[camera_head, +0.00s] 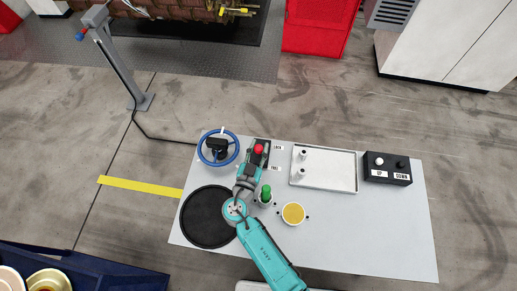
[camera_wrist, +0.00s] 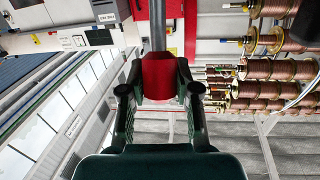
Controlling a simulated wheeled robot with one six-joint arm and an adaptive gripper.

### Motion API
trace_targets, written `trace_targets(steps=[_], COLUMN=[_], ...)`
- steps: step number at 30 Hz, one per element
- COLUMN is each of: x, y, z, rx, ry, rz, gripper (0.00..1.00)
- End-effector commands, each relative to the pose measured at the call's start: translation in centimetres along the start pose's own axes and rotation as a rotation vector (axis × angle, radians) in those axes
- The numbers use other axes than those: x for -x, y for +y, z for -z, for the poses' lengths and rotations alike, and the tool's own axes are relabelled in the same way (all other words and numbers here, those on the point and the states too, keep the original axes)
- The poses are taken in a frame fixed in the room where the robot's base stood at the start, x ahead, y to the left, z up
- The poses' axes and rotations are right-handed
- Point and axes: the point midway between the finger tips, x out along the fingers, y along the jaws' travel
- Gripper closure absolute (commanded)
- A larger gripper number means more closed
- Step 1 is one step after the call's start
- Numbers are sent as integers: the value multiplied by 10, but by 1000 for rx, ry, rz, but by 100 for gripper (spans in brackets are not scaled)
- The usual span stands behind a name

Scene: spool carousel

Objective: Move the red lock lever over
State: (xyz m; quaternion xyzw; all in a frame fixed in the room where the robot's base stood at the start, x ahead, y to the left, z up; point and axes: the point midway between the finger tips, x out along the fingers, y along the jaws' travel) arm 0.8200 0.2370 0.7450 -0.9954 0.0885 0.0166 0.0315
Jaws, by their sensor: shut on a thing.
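The red lock lever shows as a red knob (camera_head: 259,148) at the back middle of the light table, next to the upper of two small labels. In the wrist view the red knob (camera_wrist: 159,78) sits between my two fingers, with a grey rod running up from it. My gripper (camera_wrist: 160,88) is shut on the red knob, one finger on each side. In the head view my gripper (camera_head: 255,158) reaches the knob from the front, and my wrist hides most of the lever's base.
A blue handwheel (camera_head: 233,160) stands left of the lever. A black round disc (camera_head: 205,220), a green-topped piece (camera_head: 267,191) and a yellow round piece (camera_head: 293,213) lie nearer. A white tray (camera_head: 335,183) and a black button box (camera_head: 388,174) are to the right. The table's front right (camera_head: 380,240) is clear.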

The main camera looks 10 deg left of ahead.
Motion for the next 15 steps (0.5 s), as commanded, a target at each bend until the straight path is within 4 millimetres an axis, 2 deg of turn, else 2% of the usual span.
trace_targets(steps=[15], x=[-39], y=[-6], z=[12], rx=[42], ry=[-333], rz=[-23], gripper=[100])
